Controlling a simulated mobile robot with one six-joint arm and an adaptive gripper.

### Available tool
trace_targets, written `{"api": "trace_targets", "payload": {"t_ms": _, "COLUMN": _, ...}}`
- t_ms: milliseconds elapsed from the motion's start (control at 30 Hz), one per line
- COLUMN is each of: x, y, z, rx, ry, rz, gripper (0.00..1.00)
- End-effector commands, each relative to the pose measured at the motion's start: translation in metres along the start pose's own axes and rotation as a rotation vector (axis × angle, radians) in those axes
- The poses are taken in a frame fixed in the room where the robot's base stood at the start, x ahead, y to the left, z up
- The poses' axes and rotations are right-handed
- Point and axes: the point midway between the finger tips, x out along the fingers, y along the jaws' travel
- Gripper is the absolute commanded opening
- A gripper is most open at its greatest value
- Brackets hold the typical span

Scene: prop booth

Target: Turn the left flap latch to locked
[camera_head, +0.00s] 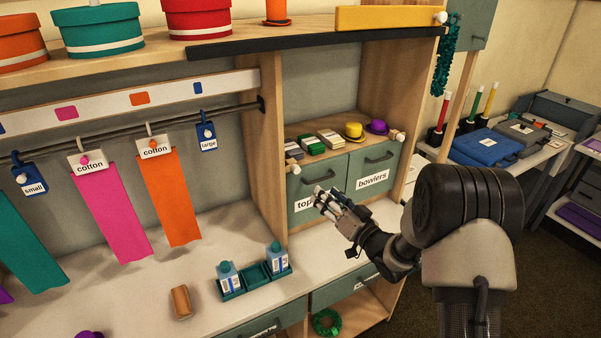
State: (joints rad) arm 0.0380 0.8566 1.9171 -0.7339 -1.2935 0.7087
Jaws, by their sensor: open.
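The left flap (303,189) is a grey-green panel below a small shelf, with a label partly hidden behind my gripper; "top" is readable. It looks closed. The left flap latch (295,169) is a small pale knob-like piece at the flap's upper left corner; its turn position is too small to tell. My gripper (322,196) is open and empty in front of the left flap, below and right of the latch. It appears apart from the latch; whether it touches the flap or its handle I cannot tell.
The right flap (377,170), labelled "bowlers", has a dark handle and a similar latch (398,135). Small hats and stacked cards lie on the shelf (340,151) above. A wooden upright (268,150) stands left of the flaps.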

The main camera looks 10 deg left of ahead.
Motion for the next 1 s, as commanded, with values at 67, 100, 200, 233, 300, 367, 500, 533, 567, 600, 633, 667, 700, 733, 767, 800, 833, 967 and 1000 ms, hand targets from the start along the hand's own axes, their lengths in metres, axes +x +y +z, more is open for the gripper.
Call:
{"api": "trace_targets", "payload": {"t_ms": 67, "x": 0.019, "y": -0.001, "z": 0.002, "rx": -0.003, "ry": -0.001, "rz": -0.005, "gripper": 0.42}}
{"api": "trace_targets", "payload": {"t_ms": 100, "x": 0.028, "y": -0.001, "z": 0.002, "rx": -0.002, "ry": 0.0, "rz": -0.003, "gripper": 0.42}}
{"api": "trace_targets", "payload": {"t_ms": 200, "x": 0.05, "y": -0.001, "z": 0.002, "rx": -0.003, "ry": 0.0, "rz": -0.003, "gripper": 0.42}}
{"api": "trace_targets", "payload": {"t_ms": 233, "x": 0.056, "y": -0.001, "z": 0.001, "rx": -0.003, "ry": 0.0, "rz": -0.003, "gripper": 0.42}}
{"api": "trace_targets", "payload": {"t_ms": 300, "x": 0.072, "y": 0.0, "z": 0.002, "rx": -0.003, "ry": 0.0, "rz": -0.002, "gripper": 0.42}}
{"api": "trace_targets", "payload": {"t_ms": 367, "x": 0.085, "y": 0.0, "z": 0.001, "rx": -0.003, "ry": 0.001, "rz": -0.002, "gripper": 0.42}}
{"api": "trace_targets", "payload": {"t_ms": 500, "x": 0.112, "y": 0.0, "z": 0.002, "rx": -0.002, "ry": 0.0, "rz": -0.001, "gripper": 0.42}}
{"api": "trace_targets", "payload": {"t_ms": 533, "x": 0.118, "y": 0.0, "z": 0.002, "rx": -0.003, "ry": 0.0, "rz": -0.001, "gripper": 0.42}}
{"api": "trace_targets", "payload": {"t_ms": 567, "x": 0.122, "y": 0.0, "z": 0.001, "rx": -0.003, "ry": 0.0, "rz": -0.001, "gripper": 0.42}}
{"api": "trace_targets", "payload": {"t_ms": 600, "x": 0.127, "y": 0.0, "z": 0.001, "rx": -0.003, "ry": -0.001, "rz": 0.0, "gripper": 0.42}}
{"api": "trace_targets", "payload": {"t_ms": 633, "x": 0.131, "y": 0.0, "z": 0.001, "rx": -0.002, "ry": 0.0, "rz": 0.0, "gripper": 0.42}}
{"api": "trace_targets", "payload": {"t_ms": 667, "x": 0.133, "y": 0.001, "z": 0.001, "rx": -0.002, "ry": -0.001, "rz": 0.0, "gripper": 0.42}}
{"api": "trace_targets", "payload": {"t_ms": 700, "x": 0.137, "y": 0.001, "z": 0.001, "rx": -0.002, "ry": -0.001, "rz": 0.001, "gripper": 0.42}}
{"api": "trace_targets", "payload": {"t_ms": 733, "x": 0.139, "y": 0.001, "z": 0.001, "rx": -0.002, "ry": -0.001, "rz": 0.001, "gripper": 0.42}}
{"api": "trace_targets", "payload": {"t_ms": 767, "x": 0.141, "y": 0.0, "z": 0.001, "rx": -0.002, "ry": -0.001, "rz": 0.001, "gripper": 0.42}}
{"api": "trace_targets", "payload": {"t_ms": 800, "x": 0.142, "y": 0.0, "z": 0.0, "rx": -0.002, "ry": 0.0, "rz": 0.001, "gripper": 0.42}}
{"api": "trace_targets", "payload": {"t_ms": 833, "x": 0.144, "y": 0.0, "z": 0.0, "rx": -0.002, "ry": 0.0, "rz": 0.001, "gripper": 0.42}}
{"api": "trace_targets", "payload": {"t_ms": 967, "x": 0.145, "y": 0.0, "z": 0.0, "rx": -0.001, "ry": -0.001, "rz": 0.002, "gripper": 0.42}}
{"api": "trace_targets", "payload": {"t_ms": 1000, "x": 0.145, "y": 0.0, "z": 0.0, "rx": -0.001, "ry": -0.001, "rz": 0.002, "gripper": 0.42}}
